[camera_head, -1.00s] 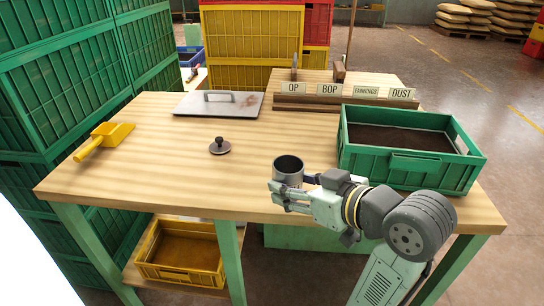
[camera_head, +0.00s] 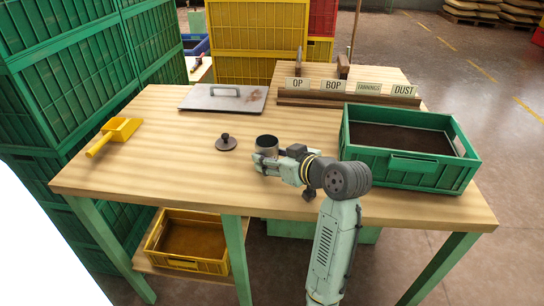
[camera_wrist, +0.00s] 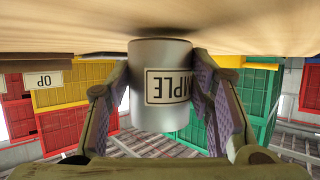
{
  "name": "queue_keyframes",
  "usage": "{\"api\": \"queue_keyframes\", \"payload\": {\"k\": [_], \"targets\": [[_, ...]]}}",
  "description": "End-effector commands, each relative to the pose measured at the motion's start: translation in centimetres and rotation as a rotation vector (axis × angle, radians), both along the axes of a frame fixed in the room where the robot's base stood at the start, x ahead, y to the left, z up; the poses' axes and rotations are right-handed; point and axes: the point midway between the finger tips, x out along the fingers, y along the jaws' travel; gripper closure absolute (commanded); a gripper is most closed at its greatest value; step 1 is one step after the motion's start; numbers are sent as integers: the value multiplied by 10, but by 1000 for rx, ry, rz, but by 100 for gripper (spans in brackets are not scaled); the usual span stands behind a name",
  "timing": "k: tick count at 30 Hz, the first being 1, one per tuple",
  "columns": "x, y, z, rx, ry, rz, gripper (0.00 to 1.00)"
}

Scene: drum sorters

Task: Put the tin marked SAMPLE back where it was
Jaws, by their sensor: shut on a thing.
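The SAMPLE tin (camera_head: 267,143) is a grey metal cylinder with an open top, near the middle of the table. In the wrist view the tin (camera_wrist: 160,100) appears upside down, with part of its label reading "MPLE". My gripper (camera_head: 264,160) is shut on the tin, with a finger on each side. I cannot tell whether the tin's base touches the table. A dark round lid with a knob (camera_head: 226,143) lies on the table just left of the tin.
A green crate (camera_head: 410,172) with dark contents stands on the right. A metal plate with a handle (camera_head: 223,97) lies at the back. A yellow scoop (camera_head: 114,135) is at the left. Label cards (camera_head: 333,86) stand in a rack behind. The front left of the table is clear.

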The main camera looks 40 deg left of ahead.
Motion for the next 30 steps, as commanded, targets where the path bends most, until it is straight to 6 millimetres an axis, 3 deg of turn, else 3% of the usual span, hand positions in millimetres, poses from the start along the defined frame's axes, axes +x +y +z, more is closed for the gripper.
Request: {"api": "queue_keyframes", "payload": {"k": [14,15,23,30], "targets": [[0,0,-10,1,0,0,82],[0,0,-8,1,-1,0,50],[0,0,-8,1,0,0,32],[0,0,-8,1,0,0,32]]}}
